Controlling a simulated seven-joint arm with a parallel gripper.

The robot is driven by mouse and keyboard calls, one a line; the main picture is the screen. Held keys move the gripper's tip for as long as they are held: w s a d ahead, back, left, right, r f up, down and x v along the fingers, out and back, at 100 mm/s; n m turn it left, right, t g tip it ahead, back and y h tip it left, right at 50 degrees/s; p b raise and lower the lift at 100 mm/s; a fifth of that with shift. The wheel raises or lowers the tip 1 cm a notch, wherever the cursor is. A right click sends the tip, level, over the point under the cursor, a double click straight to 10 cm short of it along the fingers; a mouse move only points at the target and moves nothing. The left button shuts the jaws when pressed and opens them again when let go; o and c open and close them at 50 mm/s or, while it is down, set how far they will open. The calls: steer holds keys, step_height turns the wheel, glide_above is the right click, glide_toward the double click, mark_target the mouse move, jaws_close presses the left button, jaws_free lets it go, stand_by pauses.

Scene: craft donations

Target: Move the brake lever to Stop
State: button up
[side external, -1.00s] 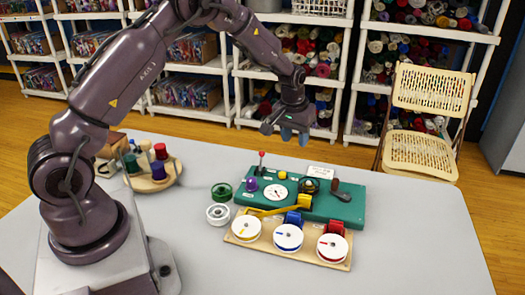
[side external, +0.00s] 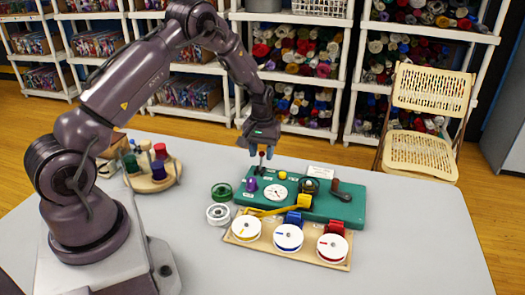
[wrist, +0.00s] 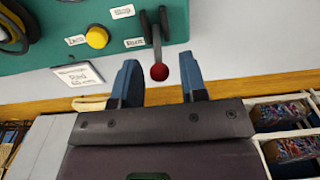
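A lever with a red ball knob (side external: 262,155) stands up near the back left corner of the green control board (side external: 320,207). In the wrist view its red knob (wrist: 159,72) lies between my two blue fingertips, with space on both sides. Small white labels (wrist: 134,42) sit beside the lever base; I cannot read them surely. My gripper (side external: 260,150) is open just above the lever, pointing down; it also shows in the wrist view (wrist: 159,64). It holds nothing. In the side view the fingertips partly overlap the knob.
The board also carries a yellow button (wrist: 97,37), a dial (side external: 275,192), a purple knob (side external: 252,184) and a dark-handled crank (side external: 341,194). White spools (side external: 289,237) sit in front. A round spool stand (side external: 152,178) is at the left. The table's right side is clear.

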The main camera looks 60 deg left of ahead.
steer(key=shift+f, duration=0.5)
steer(key=shift+c, duration=0.2)
